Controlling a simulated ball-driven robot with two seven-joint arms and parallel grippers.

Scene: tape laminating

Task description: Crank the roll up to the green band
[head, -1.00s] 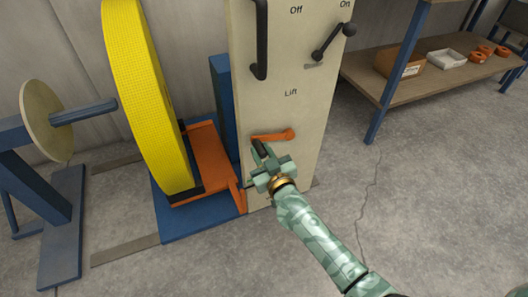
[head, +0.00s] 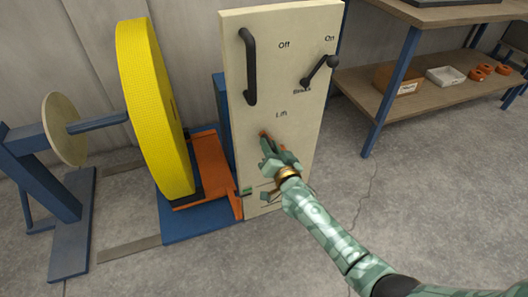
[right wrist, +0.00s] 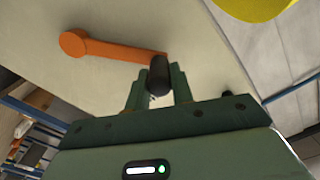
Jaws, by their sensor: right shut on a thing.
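The yellow roll (head: 155,110) stands upright over the orange cradle (head: 212,165) at the left of the cream panel (head: 300,75). A small green mark (head: 247,190), likely the green band, shows low on the panel's left edge. The orange crank (right wrist: 110,48) is below the "Lift" label; in the head view most of it is hidden behind my gripper. My right gripper (head: 268,147) is at the crank. In the right wrist view, its fingers (right wrist: 155,90) are shut on the crank's dark handle (right wrist: 159,74). My left gripper is out of view.
The panel also carries a long black bar handle (head: 249,68) and a black Off/On lever (head: 320,70) above the crank. A blue stand with a round disc (head: 64,128) is at the left. A shelf (head: 430,92) with boxes and orange rings is at the right.

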